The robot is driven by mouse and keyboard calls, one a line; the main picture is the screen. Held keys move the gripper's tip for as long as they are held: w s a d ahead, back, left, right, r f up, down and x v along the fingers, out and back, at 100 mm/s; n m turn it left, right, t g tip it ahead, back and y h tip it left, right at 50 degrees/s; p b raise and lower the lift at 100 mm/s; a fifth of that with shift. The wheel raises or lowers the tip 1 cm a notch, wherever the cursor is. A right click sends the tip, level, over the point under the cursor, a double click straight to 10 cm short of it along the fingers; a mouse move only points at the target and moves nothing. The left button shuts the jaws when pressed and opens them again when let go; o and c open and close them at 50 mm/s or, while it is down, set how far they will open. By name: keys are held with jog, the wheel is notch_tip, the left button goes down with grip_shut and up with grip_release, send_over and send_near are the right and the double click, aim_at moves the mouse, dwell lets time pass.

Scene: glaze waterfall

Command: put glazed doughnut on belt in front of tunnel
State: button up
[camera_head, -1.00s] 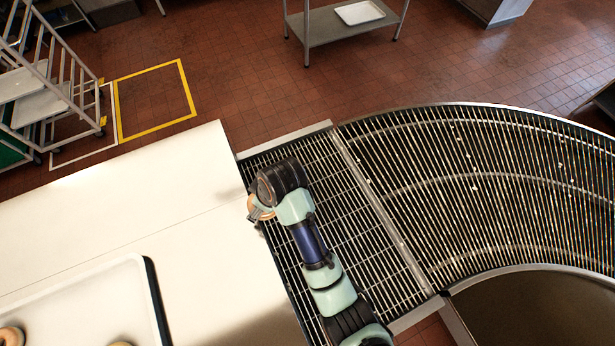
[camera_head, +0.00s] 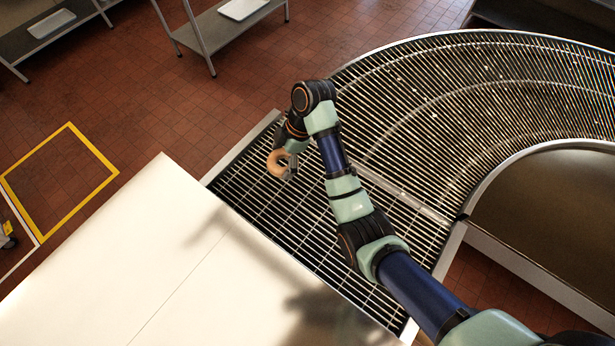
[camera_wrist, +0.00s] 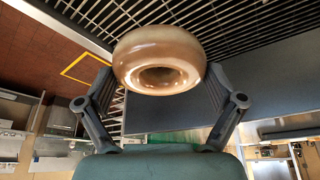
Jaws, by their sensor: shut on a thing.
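A glazed doughnut (camera_head: 276,163), light brown and shiny with a pale hole, is held by my gripper (camera_head: 284,166). In the wrist view the doughnut (camera_wrist: 160,48) sits between the two dark fingers, which press on its left and right sides. In the head view my gripper and the doughnut are above the straight wire belt (camera_head: 262,196), near its far left part. The doughnut seems clear of the belt, but the height is hard to judge. No tunnel can be made out in the head view.
A white tabletop (camera_head: 150,270) borders the belt at lower left. The belt joins a curved wire conveyor (camera_head: 450,80) beyond a metal crossbar (camera_head: 400,192). A metal side rail (camera_head: 245,145) edges the far side. A steel shelf (camera_head: 215,35) stands on the red tiled floor behind.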

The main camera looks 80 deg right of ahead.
jog(key=b, duration=0.8)
send_over(286, 194)
jog(key=s, duration=0.1)
notch_tip(286, 194, down, 8)
jog(key=f, duration=0.7)
jog(key=shift+d+f, duration=0.15)
jog(key=shift+d, duration=0.2)
jog(key=shift+f+b, duration=0.7)
jog(key=shift+f, duration=1.65)
jog(key=shift+f, duration=0.2)
jog(key=o, duration=0.8)
